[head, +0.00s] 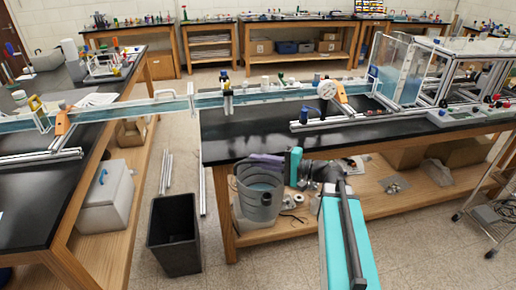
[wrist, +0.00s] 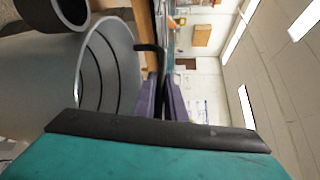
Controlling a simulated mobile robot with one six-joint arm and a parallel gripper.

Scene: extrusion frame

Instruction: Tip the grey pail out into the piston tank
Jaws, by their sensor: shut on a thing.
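The grey pail (head: 256,205) is upright in front of the middle bench, with bluish water inside. In the wrist view the pail (wrist: 107,65) fills the left side and its ringed inside shows. The fingers also show in the wrist view (wrist: 162,100). Whether the pail touches the lower shelf cannot be told. A clear tank with bluish panels (head: 398,68), seemingly the piston tank, stands on the right of the bench top, above and right of the pail, joined to a long clear channel.
The long water channel (head: 265,92) spans the gap between the benches above the pail. The black bench top (head: 240,138) overhangs a wooden lower shelf (head: 385,205) with loose parts. A black bin (head: 173,232) stands on the floor at left.

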